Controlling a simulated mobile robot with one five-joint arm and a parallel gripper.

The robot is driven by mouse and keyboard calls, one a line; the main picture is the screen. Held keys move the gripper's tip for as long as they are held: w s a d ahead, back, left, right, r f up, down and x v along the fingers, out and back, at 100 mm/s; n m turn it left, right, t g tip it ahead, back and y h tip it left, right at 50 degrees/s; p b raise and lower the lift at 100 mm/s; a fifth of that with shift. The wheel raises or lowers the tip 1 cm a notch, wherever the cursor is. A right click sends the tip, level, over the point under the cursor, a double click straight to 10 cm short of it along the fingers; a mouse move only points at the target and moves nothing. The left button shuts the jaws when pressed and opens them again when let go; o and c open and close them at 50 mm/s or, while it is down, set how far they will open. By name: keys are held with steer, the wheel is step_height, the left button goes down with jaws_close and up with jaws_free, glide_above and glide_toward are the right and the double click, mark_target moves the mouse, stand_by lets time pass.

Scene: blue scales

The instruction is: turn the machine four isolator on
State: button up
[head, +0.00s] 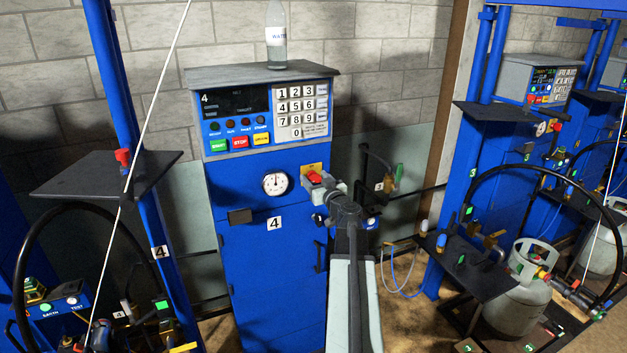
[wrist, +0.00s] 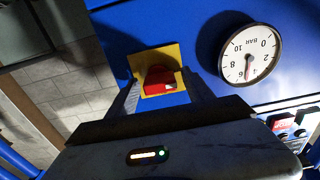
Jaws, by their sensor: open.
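The machine four isolator is a red rotary knob (wrist: 160,77) on a yellow plate (wrist: 173,53), on the blue cabinet marked 4 (head: 255,265). In the head view the knob (head: 314,177) shows just right of the round gauge, partly covered by my gripper (head: 326,188). In the wrist view my gripper (wrist: 161,93) is open, with one finger on each side of the knob's lower part. I cannot tell whether the fingers touch it. A small white mark shows at the knob's lower right. Its on or off position is not readable.
A white pressure gauge (head: 275,184) sits left of the isolator. The keypad (head: 303,108) and coloured buttons are above. A water bottle (head: 276,35) stands on the cabinet top. A black pipe with a green handle (head: 399,172) is to the right.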

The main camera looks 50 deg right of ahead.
jaws_close()
steer(key=shift+a, duration=0.1)
steer(key=shift+m, duration=0.3)
steer(key=m, duration=0.3)
steer(key=shift+m, duration=0.4)
steer(key=m, duration=0.4)
steer(key=shift+s+d+m, duration=0.1)
steer(key=shift+d+m, duration=0.1)
steer(key=shift+m, duration=0.1)
steer(key=m, duration=0.4)
steer(key=shift+d, duration=0.1)
steer(key=shift+m, duration=2.5)
